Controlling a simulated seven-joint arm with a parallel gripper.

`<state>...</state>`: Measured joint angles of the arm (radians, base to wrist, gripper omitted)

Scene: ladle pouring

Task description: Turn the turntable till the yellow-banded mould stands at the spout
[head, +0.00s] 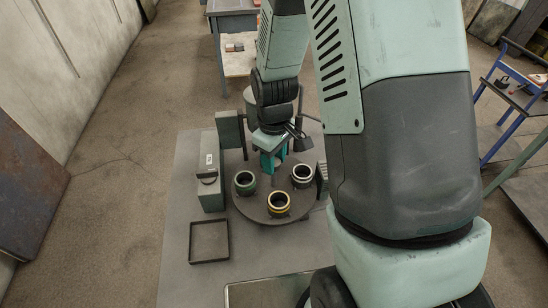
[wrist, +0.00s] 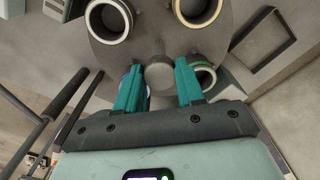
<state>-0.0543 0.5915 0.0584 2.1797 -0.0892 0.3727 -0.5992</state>
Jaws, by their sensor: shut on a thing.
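The round dark turntable (head: 262,213) carries several ring-shaped moulds. The yellow-banded mould (head: 278,204) stands at its front edge; in the wrist view it is at the top (wrist: 198,9). The green-banded mould (head: 245,183) stands left of it and the white-banded mould (head: 302,176) right of it. Another mould is mostly hidden behind a finger in the wrist view. My gripper (head: 270,162) is low over the turntable. In the wrist view its teal fingers (wrist: 159,83) are shut on the grey central knob (wrist: 159,72). I cannot make out the spout; my arm covers part of the back.
A grey box (head: 208,170) stands left of the turntable, with an empty dark square tray (head: 209,241) in front of it. A grey block (head: 230,129) stands behind left. A grey vessel (head: 250,97) is partly hidden behind my arm. A shallow metal basin (head: 268,292) lies in front.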

